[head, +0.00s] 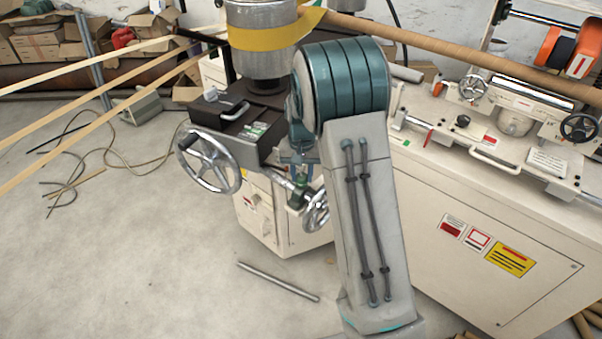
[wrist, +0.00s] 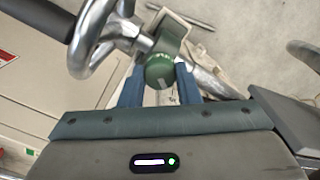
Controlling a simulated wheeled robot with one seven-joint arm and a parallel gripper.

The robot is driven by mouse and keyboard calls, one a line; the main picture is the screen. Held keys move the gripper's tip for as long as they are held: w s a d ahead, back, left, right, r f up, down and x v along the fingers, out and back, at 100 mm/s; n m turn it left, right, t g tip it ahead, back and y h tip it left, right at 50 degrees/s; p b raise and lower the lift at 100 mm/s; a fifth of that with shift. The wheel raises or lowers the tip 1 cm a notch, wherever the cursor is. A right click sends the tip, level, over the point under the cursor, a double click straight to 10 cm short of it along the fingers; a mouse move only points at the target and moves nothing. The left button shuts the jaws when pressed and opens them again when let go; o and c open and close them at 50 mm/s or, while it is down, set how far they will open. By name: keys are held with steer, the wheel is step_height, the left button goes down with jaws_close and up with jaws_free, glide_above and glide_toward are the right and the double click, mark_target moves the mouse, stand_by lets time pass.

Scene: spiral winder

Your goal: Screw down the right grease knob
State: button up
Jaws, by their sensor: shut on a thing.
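The green grease knob (wrist: 160,72) sits between the two blue fingers of my gripper (wrist: 159,82) in the wrist view, with its rounded green end showing. My gripper is shut on it, one finger on each side. In the head view my gripper (head: 298,172) is partly hidden by my arm, and the green knob (head: 297,197) shows just below its fingers, beside a small chrome handwheel. I cannot tell how far the knob is screwed in. I cannot make out another grease knob.
A large chrome handwheel (head: 209,158) stands left of my gripper, and a small handwheel (head: 316,211) is close on its right. The dark winder head (head: 235,110) is behind. A metal rod (head: 279,282) lies on the floor. Open floor extends to the left.

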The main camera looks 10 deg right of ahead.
steer(key=m, duration=0.4)
steer(key=shift+s+f+m+p, duration=0.1)
steer(key=shift+s+m+p, duration=0.05)
steer(key=shift+m+p, duration=0.65)
steer(key=shift+m, duration=1.7)
steer(key=o, duration=1)
steer(key=shift+a, duration=0.1)
steer(key=shift+c, duration=0.2)
